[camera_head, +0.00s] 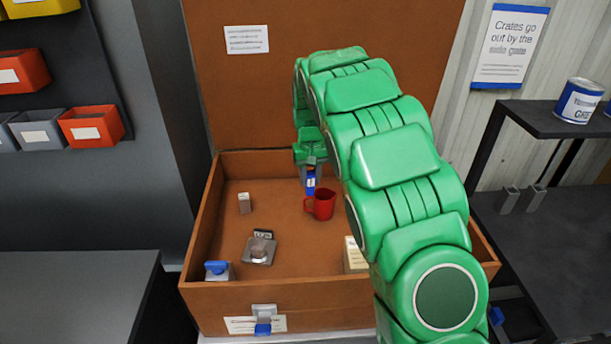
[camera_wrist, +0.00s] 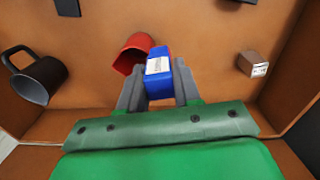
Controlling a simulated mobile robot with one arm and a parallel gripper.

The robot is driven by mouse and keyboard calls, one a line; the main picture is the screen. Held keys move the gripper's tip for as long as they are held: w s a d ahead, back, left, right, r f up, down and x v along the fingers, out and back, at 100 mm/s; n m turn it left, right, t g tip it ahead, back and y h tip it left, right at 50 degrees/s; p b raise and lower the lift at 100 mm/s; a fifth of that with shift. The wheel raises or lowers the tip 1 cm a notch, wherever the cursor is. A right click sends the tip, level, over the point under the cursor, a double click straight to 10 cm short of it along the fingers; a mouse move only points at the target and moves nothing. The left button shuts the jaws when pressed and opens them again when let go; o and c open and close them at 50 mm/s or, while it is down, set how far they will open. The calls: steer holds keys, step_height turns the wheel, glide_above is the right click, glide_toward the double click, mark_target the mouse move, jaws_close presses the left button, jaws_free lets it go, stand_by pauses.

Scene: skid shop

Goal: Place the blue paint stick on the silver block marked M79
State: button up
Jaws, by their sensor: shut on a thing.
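My gripper (camera_head: 310,170) is low inside the open brown crate (camera_head: 318,296), near its back wall. It is shut on a blue stick (camera_head: 310,184) with a white label, which also shows between the fingers in the wrist view (camera_wrist: 158,70).
A red mug (camera_head: 320,204) is close beside the held stick. A grey block with a dark tag (camera_head: 258,250), a blue-topped block (camera_head: 217,270) and a cream box (camera_head: 354,256) sit nearer the front. A dark mug (camera_wrist: 38,80) shows in the wrist view. The left-centre floor has free room.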

steer(key=s+a+r+m, duration=0.1)
steer(key=s+a+r, duration=0.2)
steer(key=a, duration=0.5)
steer(key=s+a+r, duration=0.2)
steer(key=a+r, duration=0.2)
steer(key=a, duration=0.5)
glide_above(243, 196)
step_height(243, 196, down, 9)
steer(key=shift+s+d+f, duration=0.15)
steer(key=shift+f, duration=0.05)
steer(key=shift+f, duration=0.1)
steer(key=shift+w+f, duration=0.2)
steer(key=shift+f, duration=1.6)
steer(key=shift+f, duration=0.1)
steer(key=o, duration=1.1)
steer(key=shift+c, duration=0.2)
